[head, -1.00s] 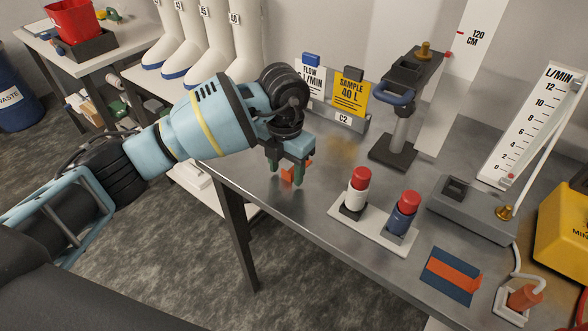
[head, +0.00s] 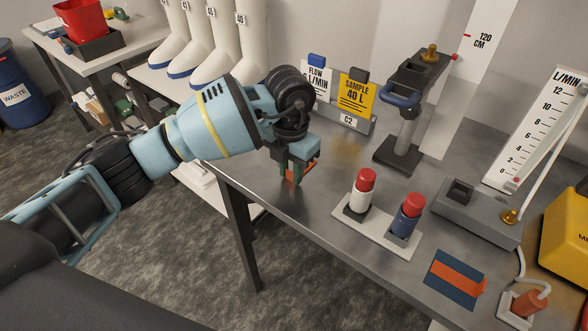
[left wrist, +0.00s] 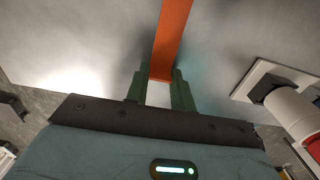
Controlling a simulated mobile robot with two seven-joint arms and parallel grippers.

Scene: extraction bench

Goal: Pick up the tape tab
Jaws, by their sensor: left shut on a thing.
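The tape tab is an orange strip (head: 289,168) at the near left part of the steel bench. In the left wrist view the orange strip (left wrist: 171,38) runs from between the green fingers toward the top edge. My left gripper (head: 291,177) points down over the bench and is shut on the near end of the strip. In the left wrist view the fingers of my left gripper (left wrist: 160,80) stand on either side of that end. The fingers hide part of the strip in the head view, and I cannot tell whether it touches the bench. My right gripper is not in view.
A white holder (head: 347,222) with two red-capped bottles stands right of the gripper. A blue card (head: 440,290) with an orange band lies at the bench's near right. A sign holder (head: 357,123) and a grey stand (head: 398,160) are behind. The bench between is clear.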

